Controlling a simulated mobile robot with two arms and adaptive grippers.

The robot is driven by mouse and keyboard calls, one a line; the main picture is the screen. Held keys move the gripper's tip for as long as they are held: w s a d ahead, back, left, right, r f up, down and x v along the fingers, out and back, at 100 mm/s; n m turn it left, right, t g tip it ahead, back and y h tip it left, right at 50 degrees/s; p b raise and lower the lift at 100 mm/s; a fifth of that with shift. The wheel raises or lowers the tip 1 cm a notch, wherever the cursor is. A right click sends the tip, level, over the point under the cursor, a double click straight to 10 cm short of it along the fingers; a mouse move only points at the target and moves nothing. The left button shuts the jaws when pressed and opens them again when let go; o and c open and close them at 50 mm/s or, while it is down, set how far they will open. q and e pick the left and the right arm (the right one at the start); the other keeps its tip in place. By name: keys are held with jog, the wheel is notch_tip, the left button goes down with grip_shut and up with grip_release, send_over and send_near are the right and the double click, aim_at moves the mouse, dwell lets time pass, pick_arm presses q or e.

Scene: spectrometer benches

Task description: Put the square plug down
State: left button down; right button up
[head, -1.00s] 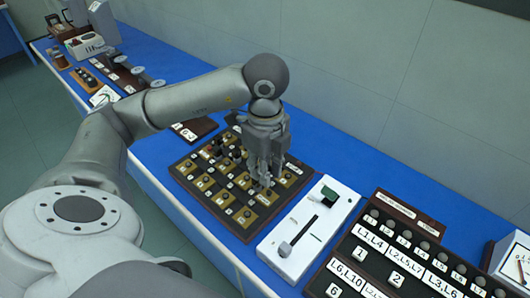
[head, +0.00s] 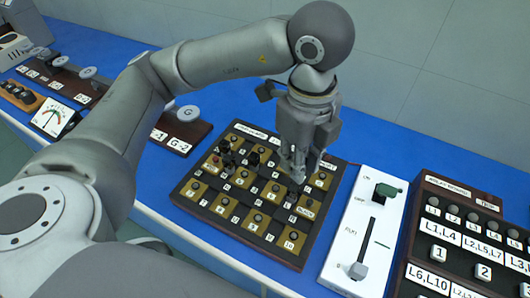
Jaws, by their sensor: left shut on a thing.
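My left gripper (head: 297,172) points down over the right part of the dark plug board (head: 193,206), which has brass-coloured squares with numbered labels and round sockets. Its fingers are shut on the square plug, which is small and mostly hidden between and below the fingertips. I cannot tell whether the plug touches the board. Several dark plugs (head: 228,158) stand upright in the upper left part of the board. My right gripper is not in view.
Farther right is a dark panel (head: 412,235) with numbered labels and grey knobs. At left are a meter (head: 54,118) and a dark strip (head: 190,130).

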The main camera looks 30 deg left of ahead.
pick_arm(q)
jog(key=shift+w+a+f, duration=0.1)
jog(key=shift+w+a, duration=0.1)
jog(key=shift+w, duration=0.1)
jog(key=w+a+f+p, duration=0.1)
jog(key=w+a+f, duration=0.3)
jog(key=w+a+f+p, duration=0.2)
jog(key=w+a+f, duration=0.2)
jog(key=shift+w+a+f, duration=0.15)
jog(key=shift+w, duration=0.1)
jog(key=f, duration=0.3)
jog(key=shift+w+a+f+p, duration=0.25)
jog(key=shift+w+a+p, duration=0.05)
jog(key=shift+w+a, duration=0.1)
jog(key=shift+f, duration=0.45)
